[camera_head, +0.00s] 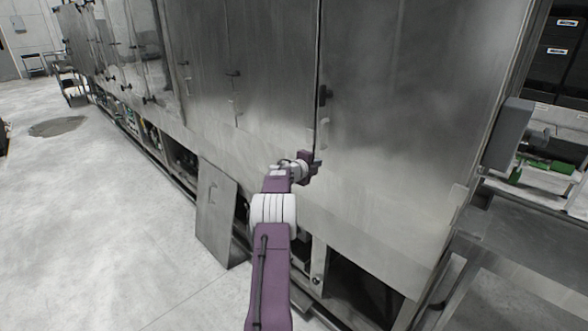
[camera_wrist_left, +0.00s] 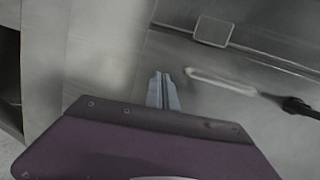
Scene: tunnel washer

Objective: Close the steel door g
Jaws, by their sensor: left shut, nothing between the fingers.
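A large steel door (camera_head: 400,100) fills the right part of the machine front in the head view. No letter shows, so I cannot tell for sure that this is door g. My left gripper (camera_head: 317,164) is at the lower left part of this door, close to its surface. Its fingers (camera_wrist_left: 165,92) are together and empty in the left wrist view, in front of steel panels. A black handle (camera_wrist_left: 298,105) and a pale bar show there too. Contact cannot be told. My right gripper is out of view.
A loose steel panel (camera_head: 215,212) leans against the machine's open lower bay, left of my arm. A steel table (camera_head: 525,255) and a grey box (camera_head: 507,134) stand at the right. Pale floor (camera_head: 100,220) is clear at the left.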

